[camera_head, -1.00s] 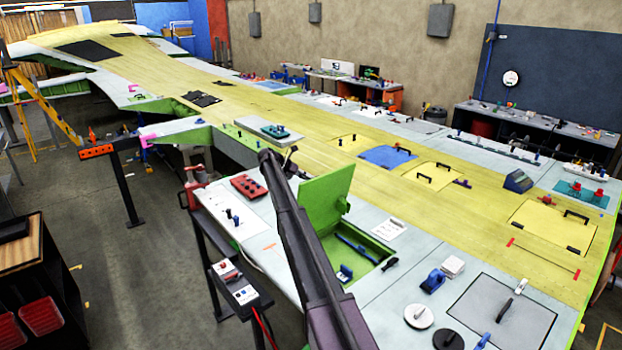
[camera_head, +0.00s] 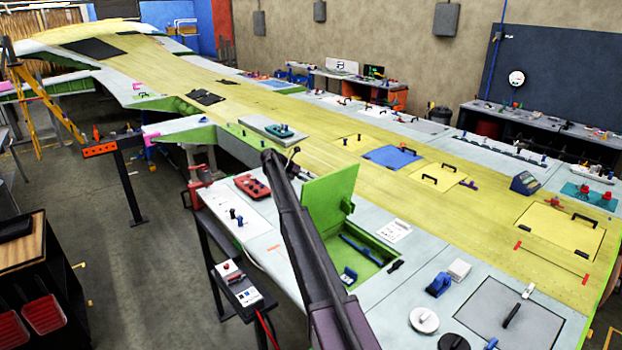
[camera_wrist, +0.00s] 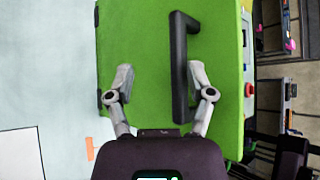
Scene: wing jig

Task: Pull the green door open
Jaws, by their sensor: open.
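The green door (camera_head: 330,201) stands raised, tilted up from the green-edged opening (camera_head: 376,262) in the wing's near panel. In the wrist view the door (camera_wrist: 145,40) fills the middle, with its black bar handle (camera_wrist: 180,70) running lengthwise. My gripper (camera_wrist: 159,80) is open, its two fingers spread either side of the handle. The handle is nearer the right finger; I cannot tell whether they touch. In the head view my arm passes left of the door, and the fingers cannot be made out.
Blue items lie inside the opening. A red block (camera_head: 252,187) sits on the panel left of my arm. A white card (camera_head: 393,231) and a blue tool (camera_head: 439,285) lie to the right. A stand with a control box (camera_head: 240,288) is at the wing's near edge. Open floor lies to the left.

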